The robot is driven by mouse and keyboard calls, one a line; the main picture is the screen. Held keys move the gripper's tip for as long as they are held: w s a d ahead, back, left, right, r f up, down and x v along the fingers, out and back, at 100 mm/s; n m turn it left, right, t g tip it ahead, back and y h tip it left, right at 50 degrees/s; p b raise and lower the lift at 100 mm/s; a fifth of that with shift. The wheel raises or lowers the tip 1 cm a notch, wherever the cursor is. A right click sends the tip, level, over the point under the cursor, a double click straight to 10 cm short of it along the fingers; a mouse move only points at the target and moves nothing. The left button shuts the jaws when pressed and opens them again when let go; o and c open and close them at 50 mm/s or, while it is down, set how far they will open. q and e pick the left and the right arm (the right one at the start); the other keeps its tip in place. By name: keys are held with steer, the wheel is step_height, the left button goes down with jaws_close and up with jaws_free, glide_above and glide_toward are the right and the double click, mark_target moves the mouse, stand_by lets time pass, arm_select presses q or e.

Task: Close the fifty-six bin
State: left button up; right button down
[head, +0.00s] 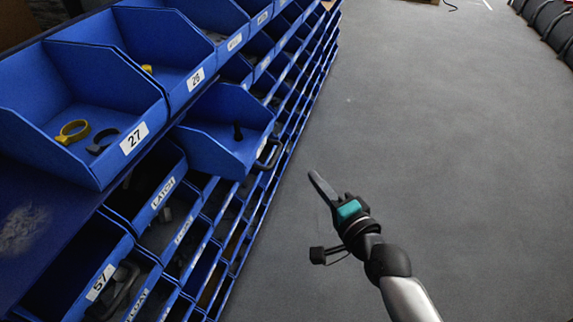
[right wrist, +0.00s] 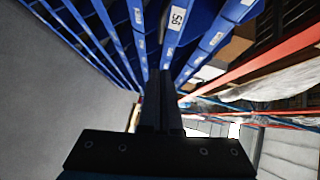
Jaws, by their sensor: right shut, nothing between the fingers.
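A blue bin (head: 222,135) with a black handle (head: 270,153) sticks out of the shelf front in the head view. I cannot read a number on it there. In the right wrist view a white label reading 56 (right wrist: 177,18) shows on a blue bin front at the top, beyond the fingers. My right gripper (head: 318,183) is shut and empty over the floor, to the right of the pulled-out bin and apart from its handle. Its fingers also show in the right wrist view (right wrist: 161,85). My left gripper is not in view.
Bin 27 (head: 75,117), holding a yellow and a dark ring-shaped part, and bin 26 (head: 160,50) stand above at the left. Bin 57 (head: 70,270) is at the lower left. Grey floor (head: 430,120) to the right is clear. A red beam (right wrist: 260,68) shows in the wrist view.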

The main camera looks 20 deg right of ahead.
arm_select(q)
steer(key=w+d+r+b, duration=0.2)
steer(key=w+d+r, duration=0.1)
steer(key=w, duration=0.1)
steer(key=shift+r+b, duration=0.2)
steer(key=shift+b, duration=0.1)
arm_select(e)
steer(key=w+a+f, duration=0.2)
steer(key=w+a, duration=0.2)
steer(key=w, duration=0.4)
steer(key=shift+w+a, duration=0.15)
steer(key=shift+w, duration=0.15)
steer(key=shift+w, duration=0.1)
